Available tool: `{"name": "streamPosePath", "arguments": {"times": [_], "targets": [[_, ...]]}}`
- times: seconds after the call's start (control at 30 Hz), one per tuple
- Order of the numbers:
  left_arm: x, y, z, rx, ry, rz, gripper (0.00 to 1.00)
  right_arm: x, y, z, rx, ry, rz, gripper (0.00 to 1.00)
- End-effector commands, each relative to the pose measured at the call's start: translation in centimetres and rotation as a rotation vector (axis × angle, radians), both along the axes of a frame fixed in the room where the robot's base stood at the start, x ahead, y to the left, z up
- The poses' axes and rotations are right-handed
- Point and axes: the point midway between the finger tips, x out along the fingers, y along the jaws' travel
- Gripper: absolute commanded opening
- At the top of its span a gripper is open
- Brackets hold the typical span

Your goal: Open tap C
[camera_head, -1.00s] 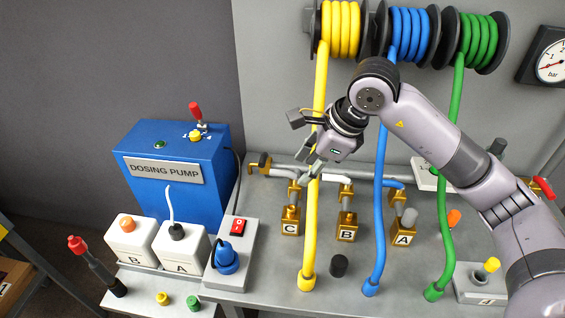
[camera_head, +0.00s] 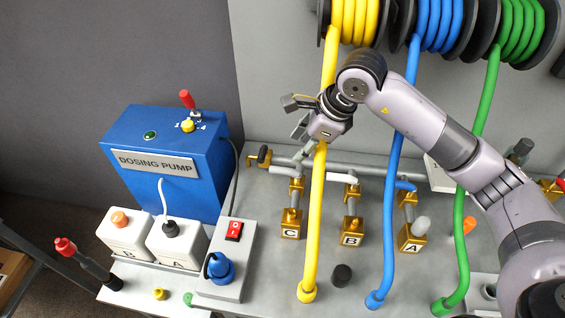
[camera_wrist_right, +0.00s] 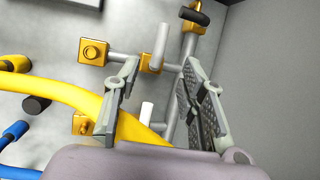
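Tap C is the brass valve (camera_head: 296,188) above the brass outlet block labelled C (camera_head: 291,230). In the right wrist view its valve body (camera_wrist_right: 150,63) carries a pale grey lever (camera_wrist_right: 160,42), seen between and beyond my fingertips. My right gripper (camera_head: 301,152) is open and empty, above the pipe beside tap C. Its two fingers also show in the right wrist view (camera_wrist_right: 160,72), apart, with no visible contact on the lever. The fingers partly hide the tap in the head view. My left gripper is not in view.
A yellow hose (camera_head: 315,230) hangs right of tap C, partly behind my right wrist; it crosses low between the fingers in the wrist view. Tap B's block (camera_head: 352,231) and tap A's block (camera_head: 412,238) stand to the right. The blue dosing pump (camera_head: 175,190) is left.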

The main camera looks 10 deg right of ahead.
Motion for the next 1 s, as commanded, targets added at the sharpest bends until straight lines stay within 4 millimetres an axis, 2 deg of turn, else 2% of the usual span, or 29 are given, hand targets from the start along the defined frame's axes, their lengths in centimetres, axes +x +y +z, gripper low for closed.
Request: {"name": "streamPosePath", "arguments": {"times": [0.17,0.3,0.5,0.7,1.0], "targets": [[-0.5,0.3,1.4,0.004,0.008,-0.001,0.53,1.1,1.2,-3.5,0.0,0.006,0.001,0.38],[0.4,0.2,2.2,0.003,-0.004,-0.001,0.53,2.1,2.0,-6.3,-0.001,0.006,0.0,0.38],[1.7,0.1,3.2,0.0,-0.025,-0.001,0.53,3.3,3.0,-9.4,0.001,0.002,-0.001,0.38],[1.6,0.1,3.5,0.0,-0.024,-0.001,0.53,3.9,3.5,-11.1,-0.001,0.001,0.0,0.38],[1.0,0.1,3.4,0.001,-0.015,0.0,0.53,4.0,3.6,-11.4,0.0,0.0,0.001,0.38]]}}
